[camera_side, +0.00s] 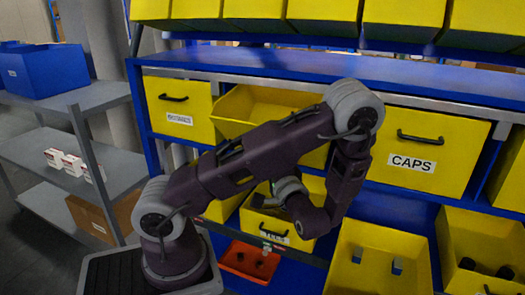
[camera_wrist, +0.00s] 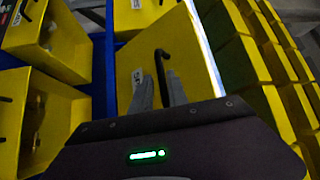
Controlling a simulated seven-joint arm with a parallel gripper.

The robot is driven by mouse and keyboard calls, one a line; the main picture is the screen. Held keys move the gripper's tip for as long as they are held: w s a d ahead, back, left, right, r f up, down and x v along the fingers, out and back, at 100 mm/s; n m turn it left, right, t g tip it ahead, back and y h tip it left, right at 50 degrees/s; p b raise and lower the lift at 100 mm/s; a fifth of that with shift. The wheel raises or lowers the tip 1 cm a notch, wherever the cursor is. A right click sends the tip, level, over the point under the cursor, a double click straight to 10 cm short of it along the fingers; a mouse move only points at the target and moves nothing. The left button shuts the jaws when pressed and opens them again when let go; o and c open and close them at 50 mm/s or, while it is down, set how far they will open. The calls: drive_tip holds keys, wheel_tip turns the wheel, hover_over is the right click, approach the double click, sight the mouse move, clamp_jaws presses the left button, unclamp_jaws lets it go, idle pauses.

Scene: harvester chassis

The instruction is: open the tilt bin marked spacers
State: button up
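A yellow tilt bin (camera_wrist: 125,92) fills the middle of the wrist view, with a black bar handle (camera_wrist: 164,68) and a small white label (camera_wrist: 137,77) too small to read. My gripper (camera_wrist: 161,92) is open, its two grey fingers apart at the handle's near end; I cannot tell whether they touch it. In the side view this seems to be the middle bin (camera_side: 262,104), which leans out with its inside showing; my arm hides its front and label. The fingers cannot be made out there. I cannot read "spacers" on any label.
In the side view, a closed bin (camera_side: 180,107) with a blurred label stands left and the closed CAPS bin (camera_side: 425,140) right. Open lower bins (camera_side: 380,262) hold small parts. A red-orange tray (camera_side: 250,262) sits below. The blue rack (camera_side: 400,68) frames the bins.

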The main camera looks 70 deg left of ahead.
drive_tip(key=d, duration=0.5)
drive_tip(key=shift+d+f, duration=0.15)
drive_tip(key=shift+f, duration=0.25)
drive_tip(key=s+d+r+n+g+h, duration=0.2)
drive_tip(key=s+d+g+h, duration=0.3)
drive_tip(key=s+h, duration=0.7)
drive_tip(key=d+r+m+t+h, duration=0.2)
drive_tip(key=d+r+t+h, duration=0.1)
drive_tip(key=d+t, duration=0.2)
drive_tip(key=w+d+r+m+t+h, duration=0.1)
drive_tip(key=d+r+t+h, duration=0.3)
drive_tip(key=d, duration=0.3)
drive_tip(key=shift+w+d+m+t+h, duration=0.15)
drive_tip(key=shift+d+m+t+h, duration=0.2)
drive_tip(key=shift+t, duration=0.45)
